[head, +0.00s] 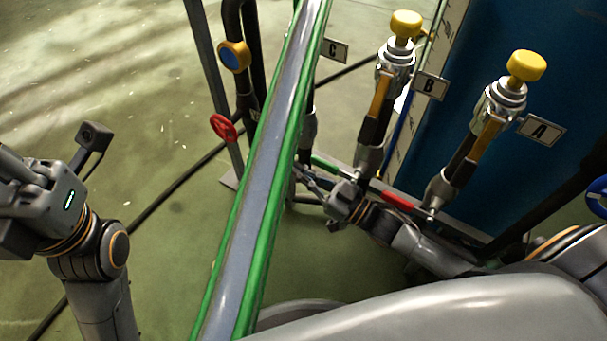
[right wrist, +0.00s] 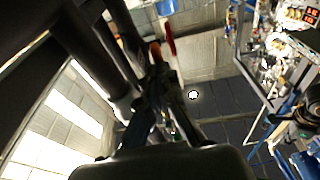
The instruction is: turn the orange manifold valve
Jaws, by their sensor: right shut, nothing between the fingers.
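My right gripper (head: 308,178) is shut and empty, low among the manifold pipes beside the green-edged beam (head: 262,170). A red lever (head: 400,201) sits right of it, and a green lever (head: 330,165) lies just above it. Long orange strips show on column B (head: 380,96) and column A (head: 483,137). I cannot tell which part is the orange manifold valve; the beam and gripper may hide it. The right wrist view shows a red lever (right wrist: 169,36) on dark pipes. My left gripper is at the left edge, its fingertips cut off.
Yellow knobs top column B (head: 406,24) and column A (head: 526,66). A blue panel (head: 520,105) stands behind the columns. Floor (head: 150,90) at left is open, crossed by a black cable.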

